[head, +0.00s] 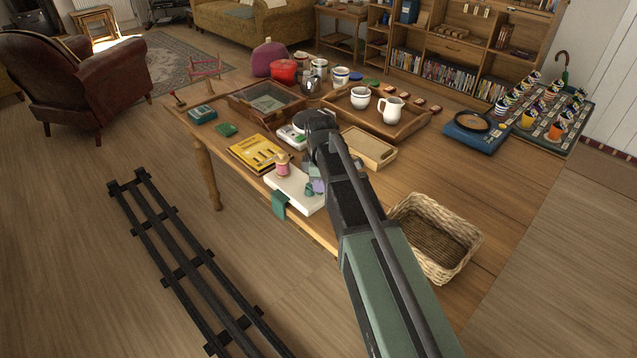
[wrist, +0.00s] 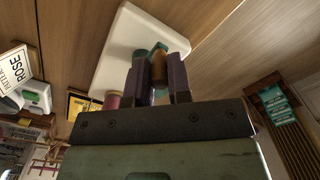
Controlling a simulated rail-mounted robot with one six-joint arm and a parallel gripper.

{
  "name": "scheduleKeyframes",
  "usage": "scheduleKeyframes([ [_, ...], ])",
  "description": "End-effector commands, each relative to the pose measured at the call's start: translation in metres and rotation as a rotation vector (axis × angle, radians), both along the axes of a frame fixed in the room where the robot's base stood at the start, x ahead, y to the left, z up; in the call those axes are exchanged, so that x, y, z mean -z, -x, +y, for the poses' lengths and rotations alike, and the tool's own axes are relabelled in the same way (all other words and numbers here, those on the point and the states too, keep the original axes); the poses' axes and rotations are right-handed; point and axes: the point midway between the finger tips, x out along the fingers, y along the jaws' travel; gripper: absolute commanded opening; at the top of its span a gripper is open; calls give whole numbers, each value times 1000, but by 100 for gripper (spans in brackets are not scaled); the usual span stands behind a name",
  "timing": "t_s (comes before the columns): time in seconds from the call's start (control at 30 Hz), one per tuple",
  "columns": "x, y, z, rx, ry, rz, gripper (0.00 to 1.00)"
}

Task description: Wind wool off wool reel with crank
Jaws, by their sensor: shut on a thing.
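My gripper (head: 317,186) is low over a white board (head: 290,193) at the near edge of the table. In the wrist view, my gripper (wrist: 158,80) is shut on a gold-brown spool (wrist: 159,63) between its purple fingers. A teal spool (wrist: 140,54) is right beside it, partly hidden by a finger. A pink spool (head: 283,166) stands on the board, and it also shows in the wrist view (wrist: 112,99). A thin red frame (head: 205,67) stands at the table's far left, apart from my gripper. I cannot make out a wool reel's crank for certain.
A wooden tray (head: 370,147) is behind my arm. A wicker basket (head: 470,234) is at the right. Bare tabletop (head: 455,170) lies between basket and blue case (head: 476,133).

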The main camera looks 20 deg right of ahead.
Motion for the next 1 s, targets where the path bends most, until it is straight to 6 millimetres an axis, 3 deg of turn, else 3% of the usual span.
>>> scheduleKeyframes([
  [0.47,0,-1,-1,-16,0,0,0],
  [0.5,0,-1,-1,-16,0,0,23],
  [0.63,0,-1,-1,-16,0,0,43],
  [1.0,-8,0,-1,-15,0,0,44],
])
